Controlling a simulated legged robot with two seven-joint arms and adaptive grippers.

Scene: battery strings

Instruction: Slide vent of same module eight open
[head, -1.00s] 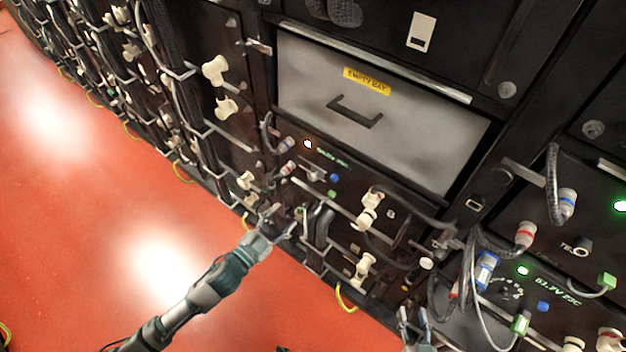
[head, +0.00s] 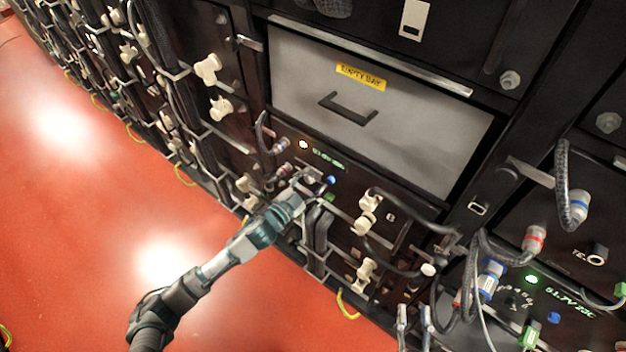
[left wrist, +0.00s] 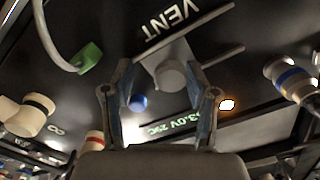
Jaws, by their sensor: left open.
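My left gripper (head: 308,183) is at the module under the drawer marked EMPTY BAY. In the left wrist view it (left wrist: 166,92) is open, with one finger on each side of a round grey vent knob (left wrist: 172,76). I cannot tell whether the fingers touch the knob. The knob sits on a grey slider plate between two thin rails, by the word VENT (left wrist: 174,22). The module front (head: 345,205) carries a figure 8 and a lit green readout. In the head view the gripper mostly hides the vent. My right gripper (head: 414,318) is open and empty at the bottom edge.
A blue button (left wrist: 137,102), a green plug (left wrist: 88,56) with a grey cable and a lit lamp (left wrist: 227,104) surround the vent. Cream connectors (head: 367,213) and black cables lie to the right. The red floor (head: 90,220) is clear on the left.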

